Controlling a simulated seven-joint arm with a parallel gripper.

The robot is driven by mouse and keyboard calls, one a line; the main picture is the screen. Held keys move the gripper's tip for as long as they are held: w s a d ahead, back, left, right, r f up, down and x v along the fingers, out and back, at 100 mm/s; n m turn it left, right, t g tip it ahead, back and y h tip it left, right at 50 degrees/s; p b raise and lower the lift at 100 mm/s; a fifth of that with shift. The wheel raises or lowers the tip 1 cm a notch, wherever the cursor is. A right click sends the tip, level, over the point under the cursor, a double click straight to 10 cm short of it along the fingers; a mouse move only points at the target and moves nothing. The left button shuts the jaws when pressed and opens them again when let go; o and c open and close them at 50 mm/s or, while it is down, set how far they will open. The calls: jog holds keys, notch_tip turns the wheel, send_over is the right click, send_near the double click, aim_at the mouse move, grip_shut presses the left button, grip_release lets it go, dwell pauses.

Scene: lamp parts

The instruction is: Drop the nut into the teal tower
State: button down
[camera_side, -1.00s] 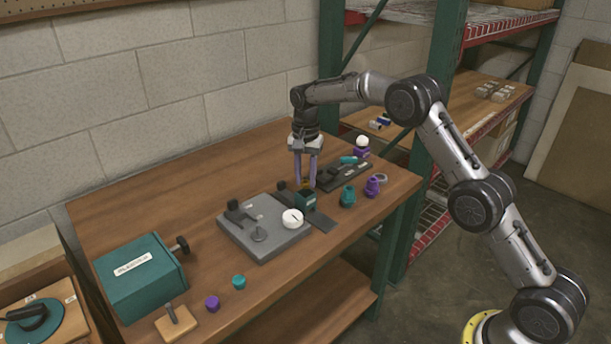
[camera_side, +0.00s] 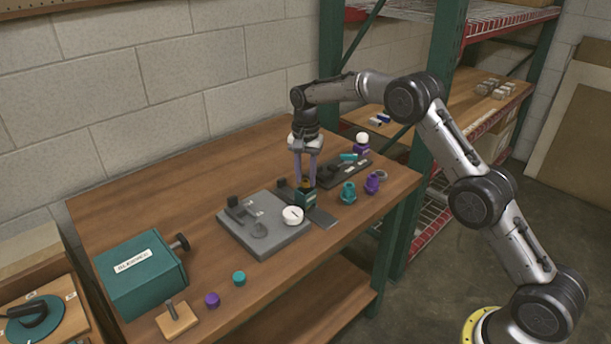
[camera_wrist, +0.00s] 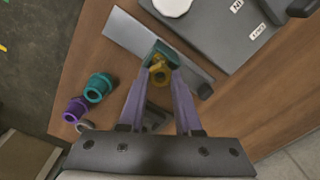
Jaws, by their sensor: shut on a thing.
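The teal tower (camera_side: 306,197) is a small, open-topped box on a flat grey metal strip near the middle of the table. My gripper (camera_side: 305,182) points straight down over it, with its two purple fingers at the tower's mouth. In the wrist view my gripper (camera_wrist: 160,75) is shut on the gold nut (camera_wrist: 158,74). The nut sits between the fingertips at the tower's opening, and the teal rim (camera_wrist: 151,50) shows around it. I cannot tell how deep the nut is in the opening.
A grey fixture plate (camera_side: 262,228) with a white round knob (camera_side: 292,215) stands just left of the tower. Teal (camera_side: 348,192) and purple (camera_side: 371,183) fittings stand to the right. A dark tool holder (camera_side: 342,174) lies behind. The back left of the table is clear.

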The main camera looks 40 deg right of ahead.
jog(key=shift+f, duration=0.5)
dwell(1.2)
jog(key=c, duration=0.5)
grip_release()
jog(key=shift+r, duration=0.1)
